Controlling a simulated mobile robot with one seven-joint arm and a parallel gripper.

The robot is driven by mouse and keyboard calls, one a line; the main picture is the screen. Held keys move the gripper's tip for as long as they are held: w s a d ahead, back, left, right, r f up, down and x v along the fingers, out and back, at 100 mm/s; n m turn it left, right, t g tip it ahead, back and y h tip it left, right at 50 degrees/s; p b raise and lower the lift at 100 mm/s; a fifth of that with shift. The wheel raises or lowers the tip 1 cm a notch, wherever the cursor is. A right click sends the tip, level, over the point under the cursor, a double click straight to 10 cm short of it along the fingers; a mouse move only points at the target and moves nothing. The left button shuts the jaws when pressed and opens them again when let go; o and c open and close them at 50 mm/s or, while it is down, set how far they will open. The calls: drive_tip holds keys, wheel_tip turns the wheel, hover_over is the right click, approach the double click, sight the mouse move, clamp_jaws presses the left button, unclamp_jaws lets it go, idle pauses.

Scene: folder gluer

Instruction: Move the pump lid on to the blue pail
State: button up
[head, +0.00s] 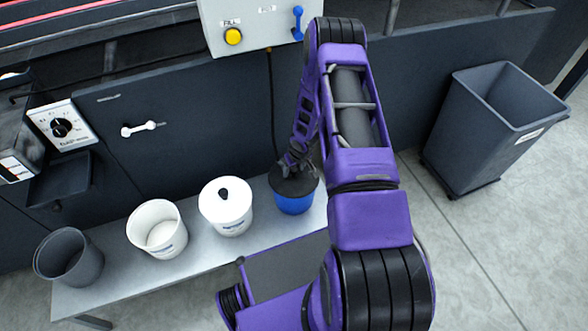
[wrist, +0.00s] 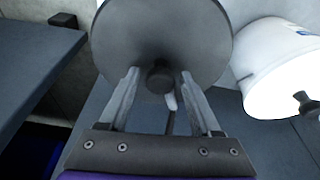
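The blue pail (head: 293,204) stands near the right end of the metal bench in the head view. A dark grey round lid (head: 300,183), which I take for the pump lid, is at the pail's top. I cannot tell if it rests fully on the rim. In the wrist view the lid (wrist: 165,30) shows its upper face with a dark knob (wrist: 160,78), and it hides the pail. My gripper (wrist: 160,76) has its fingers on either side of the knob, with narrow gaps, so it looks open. In the head view my gripper (head: 292,167) is just above the lid.
A white pail (head: 228,222) with a white lid and black knob stands just left, also in the wrist view (wrist: 270,65). Farther left are an open white pail (head: 155,243) and a dark grey empty pail (head: 75,266). The machine front borders the bench (head: 115,285). A grey bin (head: 480,140) stands right.

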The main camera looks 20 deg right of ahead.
drive_tip(key=shift+o, duration=0.5)
drive_tip(key=p+v, duration=0.3)
drive_tip(key=v, duration=1.4)
drive_tip(key=shift+r+p, duration=0.25)
drive_tip(key=shift+p, duration=0.05)
